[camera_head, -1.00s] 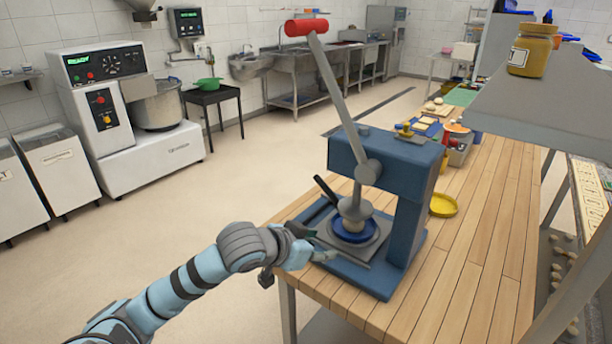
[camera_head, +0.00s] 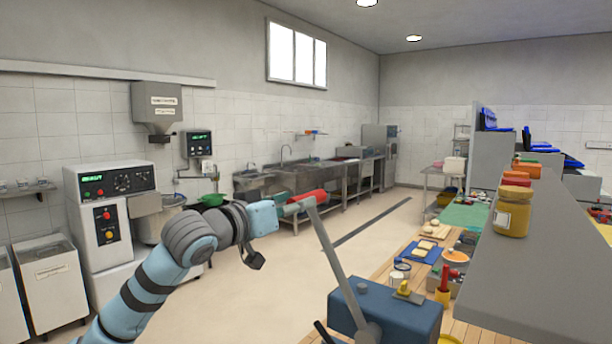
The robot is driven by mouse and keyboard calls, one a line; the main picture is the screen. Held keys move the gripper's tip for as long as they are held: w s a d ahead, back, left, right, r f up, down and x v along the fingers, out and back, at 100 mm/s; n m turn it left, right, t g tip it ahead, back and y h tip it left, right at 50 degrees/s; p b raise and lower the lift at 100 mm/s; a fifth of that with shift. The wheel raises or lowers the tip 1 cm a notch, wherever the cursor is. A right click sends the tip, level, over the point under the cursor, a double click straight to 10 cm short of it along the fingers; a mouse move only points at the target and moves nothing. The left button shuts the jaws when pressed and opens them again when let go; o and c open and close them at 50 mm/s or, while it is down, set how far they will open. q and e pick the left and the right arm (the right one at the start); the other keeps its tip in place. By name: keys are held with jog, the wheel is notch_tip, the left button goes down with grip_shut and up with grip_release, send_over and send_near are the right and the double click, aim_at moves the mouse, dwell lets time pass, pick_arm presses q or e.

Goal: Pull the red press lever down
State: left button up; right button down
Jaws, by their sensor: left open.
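The press lever is a grey shaft (camera_head: 336,258) that rises from the blue press (camera_head: 393,307) and leans up to the left. Its red handle (camera_head: 315,196) crosses the top of the shaft. My left gripper (camera_head: 288,210) is open at the left end of this handle and hides part of it. I cannot tell whether its fingers touch the handle. The lower part of the press is outside the picture. My right gripper is not in view.
A grey shelf (camera_head: 560,255) with a yellow-brown jar (camera_head: 513,212) on it stands at the right. A blue board (camera_head: 422,252) with pale food and several small items covers the wooden table behind the press. Open floor (camera_head: 270,290) lies to the left.

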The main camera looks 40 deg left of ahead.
aim_at(306, 197)
pick_arm(q)
jog(key=w, duration=0.1)
jog(key=w+p, duration=0.1)
jog(key=shift+w+d+r, duration=0.1)
jog(key=shift+w+r, duration=0.1)
jog(key=shift+w, duration=0.15)
jog(key=shift+w+f, duration=0.1)
jog(key=shift+w, duration=0.25)
jog(key=shift+w+f, duration=0.2)
jog(key=shift+w, duration=0.05)
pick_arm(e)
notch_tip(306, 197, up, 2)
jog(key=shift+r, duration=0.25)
pick_arm(q)
jog(key=shift+c, duration=0.5)
grip_shut()
